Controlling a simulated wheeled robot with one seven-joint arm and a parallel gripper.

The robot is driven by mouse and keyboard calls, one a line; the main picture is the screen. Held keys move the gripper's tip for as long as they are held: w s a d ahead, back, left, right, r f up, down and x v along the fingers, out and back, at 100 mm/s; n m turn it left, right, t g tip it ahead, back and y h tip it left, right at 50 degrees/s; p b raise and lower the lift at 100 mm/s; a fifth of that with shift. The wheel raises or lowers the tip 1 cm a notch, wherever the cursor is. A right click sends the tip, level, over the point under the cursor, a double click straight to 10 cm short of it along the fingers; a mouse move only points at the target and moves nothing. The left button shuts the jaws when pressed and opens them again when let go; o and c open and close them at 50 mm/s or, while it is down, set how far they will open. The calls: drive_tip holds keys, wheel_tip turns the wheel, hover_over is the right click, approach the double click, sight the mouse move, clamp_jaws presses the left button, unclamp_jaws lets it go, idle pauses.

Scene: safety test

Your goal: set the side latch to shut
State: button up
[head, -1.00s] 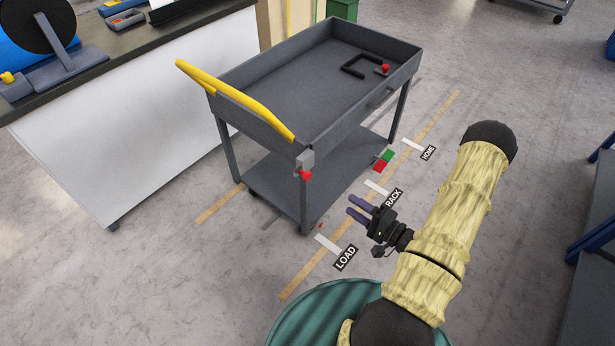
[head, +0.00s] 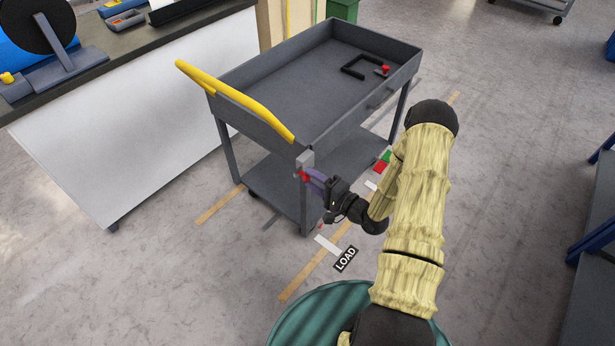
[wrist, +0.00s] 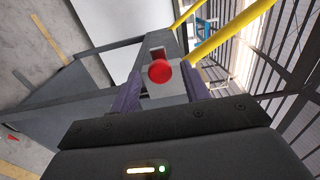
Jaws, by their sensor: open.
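The side latch is a grey block (head: 305,160) with a red knob (head: 304,176) on the near corner of the grey cart (head: 262,133), below the yellow handle (head: 240,103). My gripper (head: 314,180) is at the latch with its purple fingers pointing at the knob. In the wrist view the round red knob (wrist: 159,71) lies between the two purple fingers of my open gripper (wrist: 160,90), with the grey latch plate behind it. Gaps show on both sides of the knob, so the fingers look apart from it. The head view partly hides the knob behind the fingers.
A second red knob (head: 384,70) and a black bracket (head: 366,66) are on the cart's top tray. A green and red marker (head: 381,163) is low beside the cart. A white-fronted bench (head: 135,115) stands left. Floor at the front left is clear.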

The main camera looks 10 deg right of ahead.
drive_tip(key=shift+x, duration=1.2)
